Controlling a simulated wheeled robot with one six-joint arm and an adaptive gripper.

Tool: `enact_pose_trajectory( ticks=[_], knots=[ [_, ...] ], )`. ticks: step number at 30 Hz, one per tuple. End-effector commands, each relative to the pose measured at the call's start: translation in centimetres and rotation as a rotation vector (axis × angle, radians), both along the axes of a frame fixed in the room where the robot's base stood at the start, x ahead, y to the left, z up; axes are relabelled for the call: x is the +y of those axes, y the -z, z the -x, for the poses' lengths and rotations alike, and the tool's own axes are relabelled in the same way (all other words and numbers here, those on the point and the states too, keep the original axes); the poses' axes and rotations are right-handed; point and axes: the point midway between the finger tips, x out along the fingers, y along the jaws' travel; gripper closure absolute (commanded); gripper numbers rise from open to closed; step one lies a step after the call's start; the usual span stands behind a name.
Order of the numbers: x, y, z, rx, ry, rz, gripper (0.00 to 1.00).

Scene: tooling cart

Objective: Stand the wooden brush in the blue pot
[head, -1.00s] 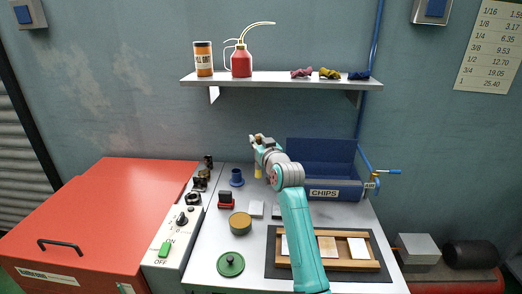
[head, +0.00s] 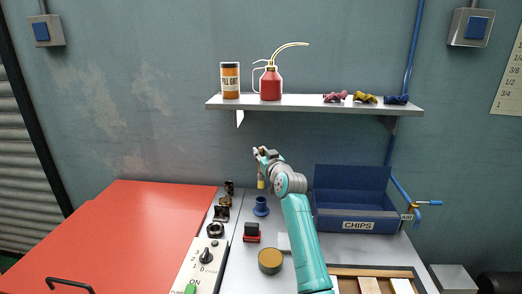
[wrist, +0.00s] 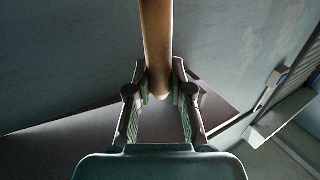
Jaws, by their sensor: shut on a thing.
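My gripper (head: 261,156) is shut on the wooden brush (head: 261,183), which hangs upright below it with a yellowish end downward. The blue pot (head: 261,207) stands on the grey cart top, straight below the brush in the head view, with a gap between them. Whether the brush is exactly over the pot in depth, I cannot tell. In the wrist view the brush's round wooden handle (wrist: 157,42) is between the fingers of my gripper (wrist: 159,82). The pot does not show there.
A blue CHIPS bin (head: 357,214) stands right of my arm. Dark fittings (head: 221,213) line the left edge, by the switch panel (head: 206,258). A red-and-black block (head: 251,232) and a round tin (head: 270,261) stand in front of the pot. A shelf (head: 310,105) hangs behind.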

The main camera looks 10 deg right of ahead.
Motion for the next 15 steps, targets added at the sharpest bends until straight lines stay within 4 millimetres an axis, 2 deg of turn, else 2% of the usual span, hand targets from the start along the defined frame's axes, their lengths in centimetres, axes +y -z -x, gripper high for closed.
enact_pose_trajectory(
  ticks=[15],
  knots=[
    [0.0, 3.6, 0.0, 0.001, 0.000, -0.001, 1.00]
  ],
)
